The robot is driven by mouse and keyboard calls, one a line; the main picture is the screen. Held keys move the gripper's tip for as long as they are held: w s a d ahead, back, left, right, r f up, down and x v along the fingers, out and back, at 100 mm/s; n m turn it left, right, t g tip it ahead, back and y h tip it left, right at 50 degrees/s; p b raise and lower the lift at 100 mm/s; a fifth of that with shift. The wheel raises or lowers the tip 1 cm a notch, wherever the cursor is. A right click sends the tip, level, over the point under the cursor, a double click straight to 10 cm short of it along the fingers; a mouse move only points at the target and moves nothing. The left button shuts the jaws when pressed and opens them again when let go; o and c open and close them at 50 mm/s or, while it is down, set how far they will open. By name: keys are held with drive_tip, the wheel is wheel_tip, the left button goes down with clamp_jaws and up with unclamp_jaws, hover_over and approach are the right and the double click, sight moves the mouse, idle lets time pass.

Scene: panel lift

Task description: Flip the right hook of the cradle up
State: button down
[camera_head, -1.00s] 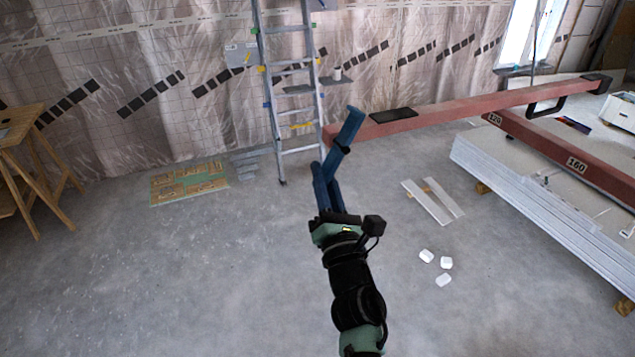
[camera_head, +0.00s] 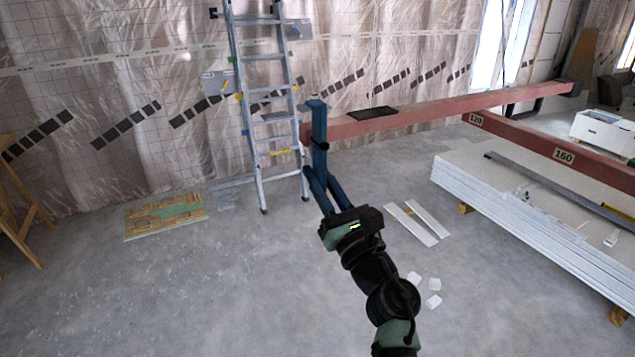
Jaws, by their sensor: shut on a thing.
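A blue hook (camera_head: 319,126) with a small dark knob on it stands about upright in the picture, at the near left end of a long red beam (camera_head: 420,114) of the cradle. My gripper (camera_head: 320,177) has its two dark blue fingers shut around the lower part of the hook. The fingers hide part of the hook's lower end. A second red beam (camera_head: 535,141), with the labels 120 and 160, runs off to the right. No other hook is plain to see.
A stepladder (camera_head: 256,150) stands just behind and left of the hook. A stack of white panels (camera_head: 470,197) lies at the right. Two pale strips (camera_head: 412,222) and several white blocks (camera_head: 432,284) lie on the floor.

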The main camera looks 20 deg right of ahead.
drive_tip(key=c, duration=0.8)
unclamp_jaws()
drive_tip(key=shift+c, duration=0.2)
drive_tip(key=b+v, duration=0.2)
drive_tip(key=v, duration=1.1)
drive_tip(key=shift+b, duration=0.3)
drive_tip(key=shift+d, duration=0.1)
